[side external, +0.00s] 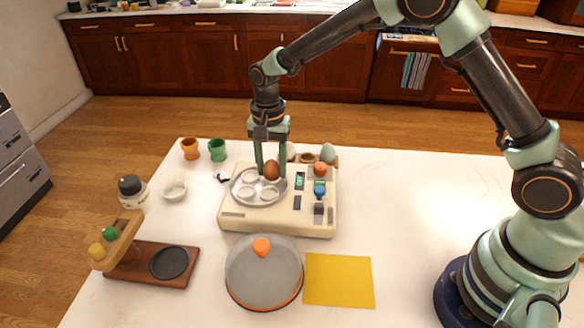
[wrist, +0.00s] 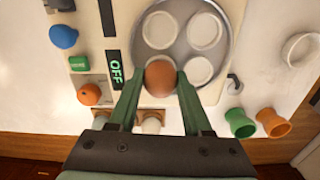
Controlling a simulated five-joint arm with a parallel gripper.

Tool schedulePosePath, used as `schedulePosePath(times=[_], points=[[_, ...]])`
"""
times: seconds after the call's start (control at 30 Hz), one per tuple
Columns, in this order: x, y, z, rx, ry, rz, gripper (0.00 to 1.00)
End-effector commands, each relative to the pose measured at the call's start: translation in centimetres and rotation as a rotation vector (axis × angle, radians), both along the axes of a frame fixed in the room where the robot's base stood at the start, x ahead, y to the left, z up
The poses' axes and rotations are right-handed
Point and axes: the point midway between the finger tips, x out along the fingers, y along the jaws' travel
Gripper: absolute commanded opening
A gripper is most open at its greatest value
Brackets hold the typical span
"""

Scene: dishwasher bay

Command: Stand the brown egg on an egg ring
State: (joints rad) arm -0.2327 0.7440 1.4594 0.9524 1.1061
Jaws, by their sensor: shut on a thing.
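The brown egg (side external: 271,170) is between the fingertips of my gripper (side external: 271,176), over the round metal plate (side external: 238,196) of the cream egg cooker (side external: 232,216). In the wrist view my gripper (wrist: 160,82) is shut on the egg (wrist: 160,76), with a finger on each side. Pale egg rings (wrist: 203,30) show on the plate, and the three visible ones are empty. The egg covers the spot at the plate's near edge in the wrist view, so a ring under it is hidden. I cannot tell whether the egg touches the plate.
The cooker has an OFF display (wrist: 115,70) and coloured knobs. A wooden egg holder (side external: 307,158) stands behind it. Orange (side external: 190,149) and green (side external: 217,150) cups stand back left. A domed lid (side external: 262,285) and yellow cloth (side external: 339,280) lie in front. The table's right is clear.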

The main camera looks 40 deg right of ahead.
Motion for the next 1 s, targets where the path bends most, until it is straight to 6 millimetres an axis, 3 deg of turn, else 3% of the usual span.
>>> schedulePosePath(times=[0.4, 0.5, 0.53, 0.73, 0.77, 0.8, 1.0], points=[[0.0, 0.01, -0.22, 0.0, 0.0, 0.0, 0.35], [0.0, 0.01, -0.22, 0.0, 0.0, 0.0, 0.8], [0.0, 0.01, -0.21, 0.001, -0.001, 0.0, 0.84], [0.01, 0.0, -0.21, 0.001, -0.001, 0.0, 0.84], [0.0, 0.0, -0.22, 0.0, 0.0, 0.0, 0.88], [0.0, 0.01, -0.22, 0.0, 0.0, 0.0, 1.0], [0.0, 0.0, -0.21, 0.0, 0.0, 0.0, 1.0]])
